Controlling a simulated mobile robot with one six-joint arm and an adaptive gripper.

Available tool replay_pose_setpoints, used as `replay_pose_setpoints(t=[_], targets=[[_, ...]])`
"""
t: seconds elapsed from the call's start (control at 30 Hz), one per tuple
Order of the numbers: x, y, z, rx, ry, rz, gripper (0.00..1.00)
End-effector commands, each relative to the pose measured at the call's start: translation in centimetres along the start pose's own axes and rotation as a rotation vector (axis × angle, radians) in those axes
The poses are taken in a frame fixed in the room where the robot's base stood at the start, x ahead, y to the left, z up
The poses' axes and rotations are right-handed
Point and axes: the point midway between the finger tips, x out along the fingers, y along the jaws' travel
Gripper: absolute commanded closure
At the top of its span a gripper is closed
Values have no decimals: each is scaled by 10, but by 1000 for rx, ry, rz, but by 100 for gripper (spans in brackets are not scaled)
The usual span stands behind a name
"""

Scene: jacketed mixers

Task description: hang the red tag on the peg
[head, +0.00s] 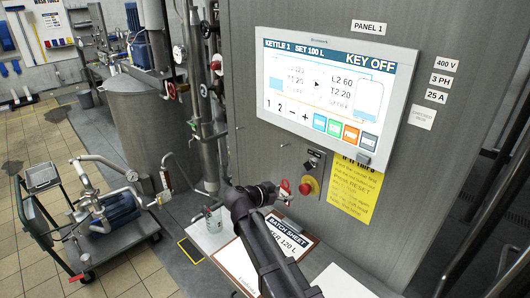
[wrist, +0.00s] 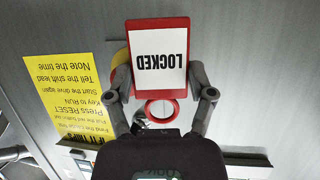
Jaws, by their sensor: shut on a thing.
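The red tag (wrist: 187,84) has a white face reading LOCKED, upside down in the wrist view. A red ring (wrist: 150,119) shows at its lower edge there. My gripper (wrist: 160,78) has one finger at each side of the tag and is shut on it. In the head view my gripper (head: 276,193) holds the tag (head: 284,188) in front of the grey panel, just left of the red stop button (head: 308,186). I cannot make out the peg in either view, nor whether the ring touches one.
The touchscreen (head: 335,90) reading KEY OFF is above. A yellow notice (head: 355,188) is right of the button; it also shows in the wrist view (wrist: 62,95). A shelf with a batch sheet (head: 285,238) is below. Pipes (head: 205,130) stand at left.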

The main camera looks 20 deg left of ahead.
Motion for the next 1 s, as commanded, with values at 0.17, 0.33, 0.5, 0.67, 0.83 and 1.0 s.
replay_pose_setpoints(t=[0.17,0.33,0.5,0.67,0.83,1.0], targets=[[-25,-15,-32,-15,4,-35,52],[-46,-28,-54,-29,8,-70,52],[-63,-39,-72,-41,12,-99,52],[-74,-46,-82,-49,14,-119,52],[-78,-49,-85,-52,15,-127,52],[-78,-50,-84,-52,15,-129,52]])
